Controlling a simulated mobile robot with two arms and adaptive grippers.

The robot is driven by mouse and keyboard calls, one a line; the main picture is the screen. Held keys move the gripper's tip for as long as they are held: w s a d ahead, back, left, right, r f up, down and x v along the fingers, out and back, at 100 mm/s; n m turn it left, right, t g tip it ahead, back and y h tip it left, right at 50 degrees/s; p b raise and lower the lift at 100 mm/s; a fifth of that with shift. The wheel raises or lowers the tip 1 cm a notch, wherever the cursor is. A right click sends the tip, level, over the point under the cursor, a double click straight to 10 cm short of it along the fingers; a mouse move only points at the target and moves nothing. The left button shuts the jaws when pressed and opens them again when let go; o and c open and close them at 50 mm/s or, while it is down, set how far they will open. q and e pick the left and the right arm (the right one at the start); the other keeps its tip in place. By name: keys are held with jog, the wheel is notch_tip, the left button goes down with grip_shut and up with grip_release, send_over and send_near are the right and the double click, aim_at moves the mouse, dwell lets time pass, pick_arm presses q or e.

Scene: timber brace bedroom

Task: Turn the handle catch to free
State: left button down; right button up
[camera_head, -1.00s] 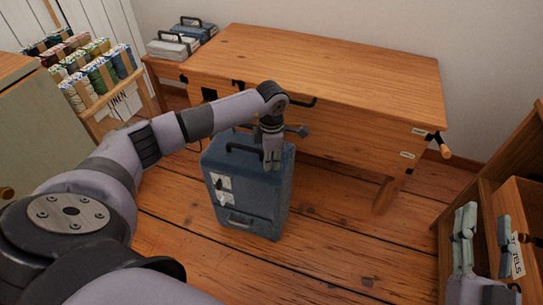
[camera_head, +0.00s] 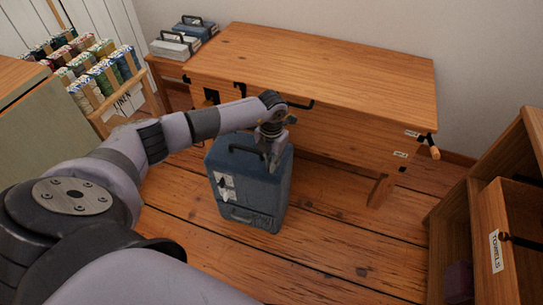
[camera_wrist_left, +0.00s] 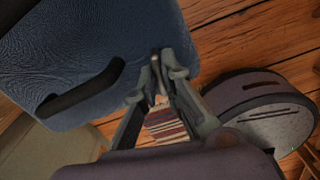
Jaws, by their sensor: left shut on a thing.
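A dark blue case (camera_head: 246,185) stands upright on the floor in front of the wooden bench. A dark carry handle (camera_head: 249,149) is on its top; the handle also shows in the left wrist view (camera_wrist_left: 82,90). My left gripper (camera_head: 274,163) is at the right edge of the case's top. In the left wrist view my left gripper (camera_wrist_left: 158,82) has its fingertips close together on a small metal-coloured piece (camera_wrist_left: 155,66) beside the case, which looks like the catch. The fingers hide most of it, so its turned position cannot be told. My right gripper is out of view.
The wooden bench (camera_head: 330,72) stands close behind my left gripper, with a dark handle on its front. Spool racks (camera_head: 107,80) and smaller cases (camera_head: 174,46) are at the back left. A drawer marked TOWELS (camera_head: 495,252) is at right. Floor right of the case is clear.

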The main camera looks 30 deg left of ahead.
pick_arm(q)
jog(key=shift+r+n+p, duration=0.1)
jog(key=shift+n+p, duration=0.35)
jog(key=shift+n, duration=0.45)
jog(key=c, duration=1.7)
grip_release()
notch_tip(320, 180, up, 12)
jog(key=shift+f, duration=0.1)
